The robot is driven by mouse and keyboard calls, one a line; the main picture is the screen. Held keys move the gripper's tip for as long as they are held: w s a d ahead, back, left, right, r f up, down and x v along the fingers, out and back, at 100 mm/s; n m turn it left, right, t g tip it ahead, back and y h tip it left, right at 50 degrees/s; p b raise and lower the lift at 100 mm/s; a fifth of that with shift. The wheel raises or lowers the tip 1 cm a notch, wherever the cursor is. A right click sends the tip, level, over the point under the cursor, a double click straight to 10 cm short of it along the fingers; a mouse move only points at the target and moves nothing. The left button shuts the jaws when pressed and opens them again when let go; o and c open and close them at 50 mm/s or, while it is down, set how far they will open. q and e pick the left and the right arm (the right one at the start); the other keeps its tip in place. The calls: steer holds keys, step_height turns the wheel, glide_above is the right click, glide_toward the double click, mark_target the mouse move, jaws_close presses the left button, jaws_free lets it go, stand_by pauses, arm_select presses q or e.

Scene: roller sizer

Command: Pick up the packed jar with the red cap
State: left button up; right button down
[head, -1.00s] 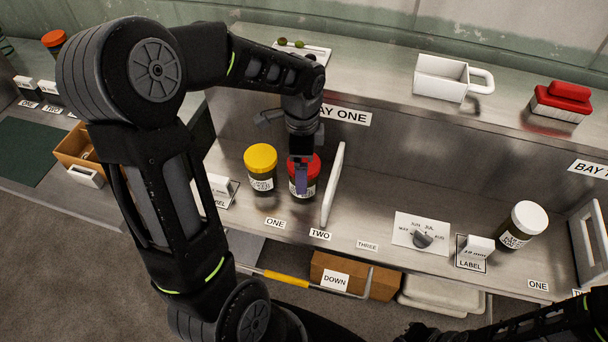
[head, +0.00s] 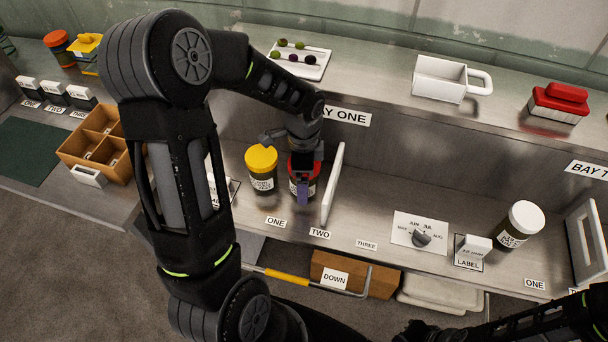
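The jar with the red cap (head: 313,185) stands upright in bay one, behind the label TWO. It is dark with a white label, and my gripper covers much of its cap and front. My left gripper (head: 303,180) is over this jar from above, with a purple-grey finger in front of it. Whether the fingers are closed on the jar cannot be made out. A jar with a yellow cap (head: 262,170) stands just to its left, behind the label ONE. My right arm (head: 520,325) enters at the bottom right; its gripper cannot be made out clearly.
A white upright divider (head: 333,184) stands close right of the red-capped jar. A white-capped jar (head: 521,225) stands farther right beside a label holder (head: 472,250). A dial plate (head: 420,232) lies between. The upper shelf holds a white scoop-like box (head: 441,78) and a red-handled block (head: 559,100).

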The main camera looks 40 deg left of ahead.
arm_select(q)
steer(key=shift+c, duration=0.5)
steer(key=c, duration=1.8)
steer(key=shift+o, duration=0.2)
steer(key=shift+r, duration=0.15)
step_height(320, 180, up, 10)
steer(key=shift+f+b, duration=0.1)
steer(key=shift+b, duration=0.5)
